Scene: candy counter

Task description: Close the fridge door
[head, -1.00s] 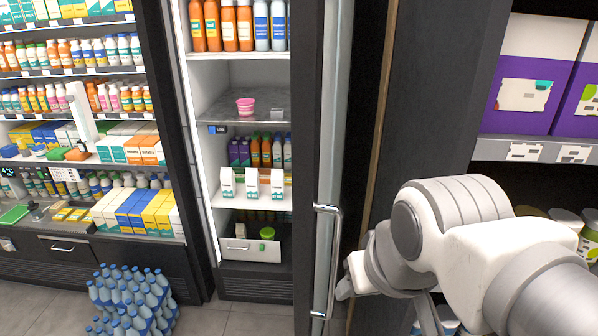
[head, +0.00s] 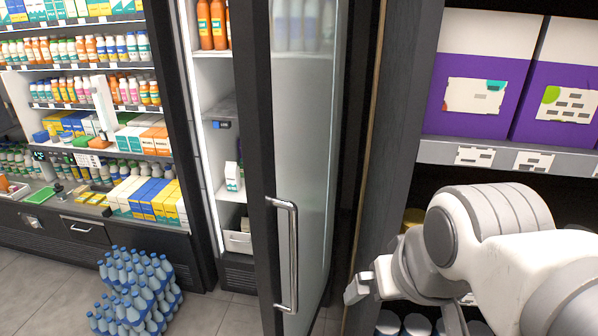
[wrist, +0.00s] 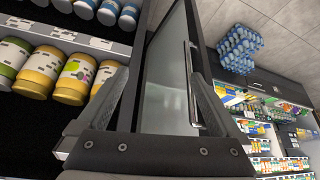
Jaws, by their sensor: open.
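The fridge door (head: 308,130) has a dark frame and a glass panel. It stands partly open, and part of the fridge interior (head: 213,75) shows to its left. Its silver bar handle (head: 292,258) is upright near the door's left edge. My gripper (head: 356,289) is to the right of the handle, low in the head view. In the wrist view my gripper (wrist: 160,105) is open, and the door's glass (wrist: 165,100) shows between its fingers. The handle also shows there (wrist: 190,85). Nothing is held. I cannot tell whether the gripper touches the door.
A pack of blue bottles (head: 135,292) stands on the floor to the left. Stocked shelves (head: 85,95) are behind it. On the right, a shelf (head: 440,152) bears purple boxes (head: 470,80). Yellow-lidded jars (wrist: 75,78) show at left in the wrist view.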

